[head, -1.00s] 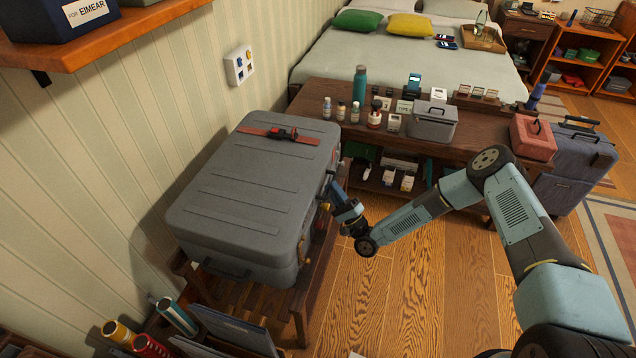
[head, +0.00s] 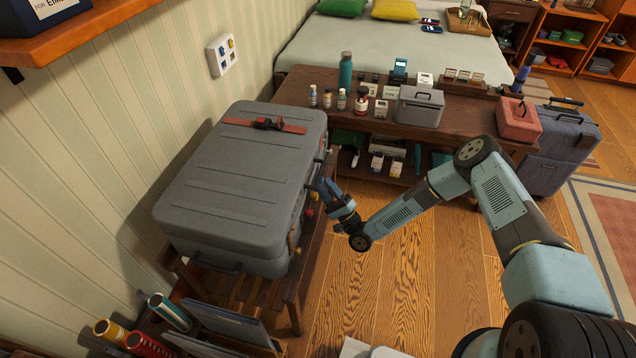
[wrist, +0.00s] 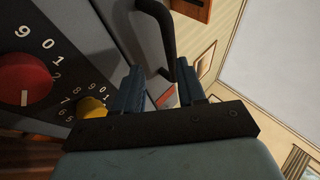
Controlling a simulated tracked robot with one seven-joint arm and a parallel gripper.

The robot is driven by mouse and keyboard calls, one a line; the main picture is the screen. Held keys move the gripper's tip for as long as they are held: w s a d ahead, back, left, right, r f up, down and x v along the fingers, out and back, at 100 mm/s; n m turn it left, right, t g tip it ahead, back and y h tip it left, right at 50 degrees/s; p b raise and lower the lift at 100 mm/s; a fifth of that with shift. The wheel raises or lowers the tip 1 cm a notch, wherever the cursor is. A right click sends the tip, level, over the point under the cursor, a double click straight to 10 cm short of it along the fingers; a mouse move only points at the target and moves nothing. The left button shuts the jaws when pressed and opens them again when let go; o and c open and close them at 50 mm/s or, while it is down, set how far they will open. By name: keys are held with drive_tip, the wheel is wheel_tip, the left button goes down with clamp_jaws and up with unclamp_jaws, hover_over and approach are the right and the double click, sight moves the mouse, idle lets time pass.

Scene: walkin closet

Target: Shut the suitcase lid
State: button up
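The grey suitcase (head: 225,190) lies flat on a slatted wooden rack against the wall. Its ribbed lid (head: 235,165) is down over the body, with a red strap (head: 265,125) across the far end. My gripper (head: 322,190) is beside the suitcase's right side, below the lid's top. In the wrist view my gripper (wrist: 158,72) has its two fingers apart, with a dark handle (wrist: 160,30) just beyond and between them. I cannot tell if they touch it. A red dial (wrist: 25,80) and a yellow dial (wrist: 92,107) with numbers are at the left.
A wooden bench (head: 390,130) with bottles, small boxes and a grey case (head: 419,106) stands behind my gripper. A blue suitcase (head: 560,150) stands right of it. A shelf (head: 100,25) juts from the wall at upper left. The wooden floor (head: 400,290) in front is clear.

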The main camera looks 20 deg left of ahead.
drive_tip(key=v, duration=1.1)
drive_tip(key=shift+d+f, duration=0.1)
drive_tip(key=shift+f, duration=0.05)
